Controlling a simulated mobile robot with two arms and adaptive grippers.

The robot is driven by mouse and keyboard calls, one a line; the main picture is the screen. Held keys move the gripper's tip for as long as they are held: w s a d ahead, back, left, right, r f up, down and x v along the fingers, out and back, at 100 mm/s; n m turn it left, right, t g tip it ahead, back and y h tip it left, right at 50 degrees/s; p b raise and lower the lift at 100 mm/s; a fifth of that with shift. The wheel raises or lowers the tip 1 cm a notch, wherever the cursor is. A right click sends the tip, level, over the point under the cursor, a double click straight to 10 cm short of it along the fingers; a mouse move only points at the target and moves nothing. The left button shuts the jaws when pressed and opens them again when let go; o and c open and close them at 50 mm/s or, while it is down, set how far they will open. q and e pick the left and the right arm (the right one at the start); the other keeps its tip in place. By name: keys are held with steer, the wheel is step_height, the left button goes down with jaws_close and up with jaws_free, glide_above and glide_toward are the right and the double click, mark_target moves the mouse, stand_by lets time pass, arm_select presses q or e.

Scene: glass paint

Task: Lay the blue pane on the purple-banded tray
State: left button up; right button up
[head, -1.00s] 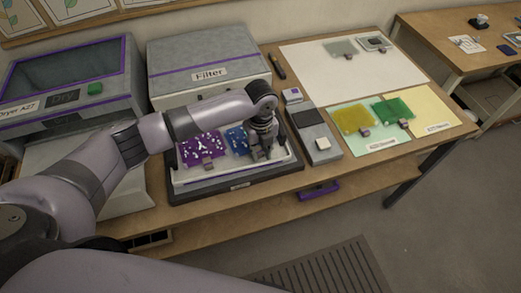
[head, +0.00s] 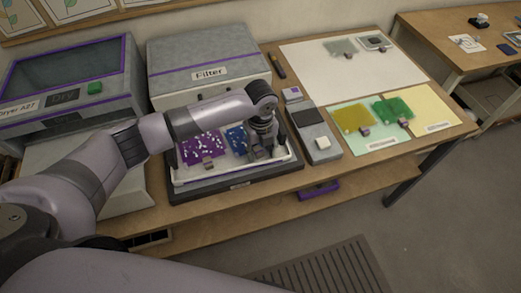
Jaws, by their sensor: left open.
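The blue pane (head: 236,139) lies in a white-rimmed tray (head: 232,176) on a dark base, to the right of a purple pane (head: 203,147) with white specks. My left gripper (head: 263,153) points down over the right part of this tray, at the blue pane's right edge. It is open and hides part of that edge. I cannot tell whether its fingers touch the pane. My right gripper is not in view.
A grey filter box (head: 207,56) and a dryer (head: 75,80), both with purple trim, stand behind and left. A grey device (head: 318,140) stands right of the tray. Yellow (head: 354,117) and green (head: 391,109) panes lie further right. The large white sheet (head: 330,82) is mostly clear.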

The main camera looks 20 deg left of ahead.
arm_select(q)
steer(key=shift+r, duration=0.2)
step_height(320, 180, up, 21)
steer(key=p, duration=1)
steer(key=shift+f, duration=0.2)
